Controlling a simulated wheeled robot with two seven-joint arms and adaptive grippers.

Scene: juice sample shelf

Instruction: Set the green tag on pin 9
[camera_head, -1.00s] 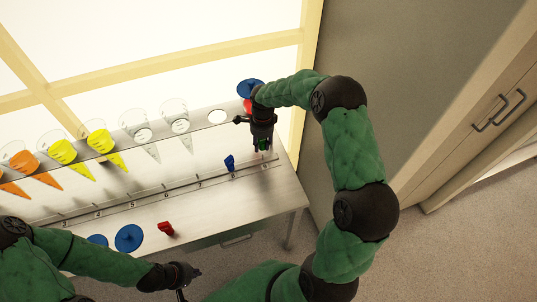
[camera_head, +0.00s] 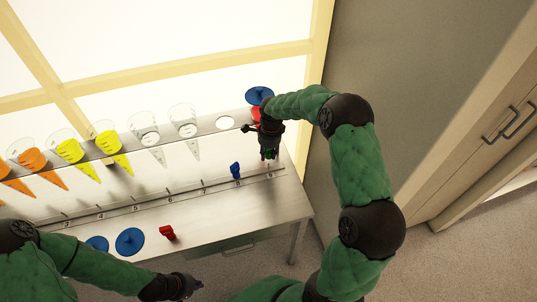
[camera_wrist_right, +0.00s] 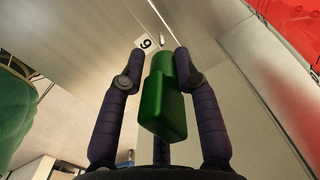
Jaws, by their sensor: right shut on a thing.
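The green tag (camera_wrist_right: 165,95) is a rounded block held between the fingers of my right gripper (camera_wrist_right: 158,68), which is shut on it. In the head view, my right gripper (camera_head: 270,157) is over the right end of the numbered rail, with the green tag (camera_head: 270,153) partly hidden by the fingers. The label 9 (camera_head: 270,176) is just below it there. In the right wrist view, the label 9 (camera_wrist_right: 146,43) and a small pin (camera_wrist_right: 163,40) show beyond the tag's far end. Contact cannot be told. My left gripper (camera_head: 192,285) is beyond the table's front edge, its jaws unclear.
A blue tag (camera_head: 235,171) stands at pin 8. A red tag (camera_head: 167,232) and blue discs (camera_head: 130,241) lie at the front of the table. A rack (camera_head: 205,127) of cones with orange, yellow and clear contents runs along the back. A wall is right of the table.

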